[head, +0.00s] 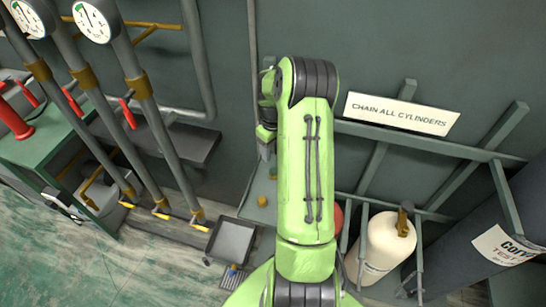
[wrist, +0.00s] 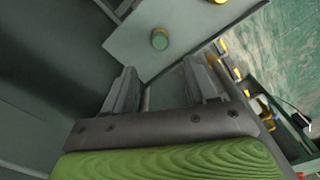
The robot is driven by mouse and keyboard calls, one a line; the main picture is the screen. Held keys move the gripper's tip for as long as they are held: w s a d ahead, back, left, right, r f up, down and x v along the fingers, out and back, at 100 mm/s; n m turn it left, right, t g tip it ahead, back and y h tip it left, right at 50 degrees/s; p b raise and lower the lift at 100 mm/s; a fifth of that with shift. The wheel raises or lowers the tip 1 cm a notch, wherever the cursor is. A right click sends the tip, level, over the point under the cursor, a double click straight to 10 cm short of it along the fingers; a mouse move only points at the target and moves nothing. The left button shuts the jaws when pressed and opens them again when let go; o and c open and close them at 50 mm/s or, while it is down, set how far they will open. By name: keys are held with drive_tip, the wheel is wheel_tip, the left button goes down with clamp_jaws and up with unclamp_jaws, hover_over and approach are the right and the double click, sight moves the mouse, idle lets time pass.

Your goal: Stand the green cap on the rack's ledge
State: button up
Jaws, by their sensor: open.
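The green cap (wrist: 160,40), with a round green top and a yellowish rim, appears to stand upright on a flat grey ledge (wrist: 187,28) in the wrist view. My gripper (wrist: 161,76) is open and empty, its two fingers apart on either side below the cap in the picture. Neither finger touches the cap. In the head view, my gripper (head: 266,150) hangs over the ledge (head: 249,212), largely hidden by my green arm. Small objects show on the ledge there, too small to tell which is the green cap.
A yellow fitting (wrist: 219,1) is cut off at the wrist view's top edge, on the ledge. In the head view, a cream cylinder (head: 383,245) stands in the rack (head: 465,153) at right. Gauged pipes (head: 165,125) and a green cabinet (head: 35,150) stand left. A grey tray (head: 232,243) lies below.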

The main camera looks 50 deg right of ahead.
drive_tip(key=s+a+r+t+h, duration=0.2)
drive_tip(key=a+r, duration=1.4)
drive_tip(key=r, duration=0.3)
drive_tip(key=s+a+r+t+y, duration=0.2)
drive_tip(key=s+a+r+t, duration=0.1)
drive_tip(key=s+a, duration=1)
drive_tip(key=s+r, duration=0.1)
drive_tip(key=s, duration=0.1)
drive_tip(key=shift+s+t, duration=0.3)
drive_tip(key=shift+s, duration=0.1)
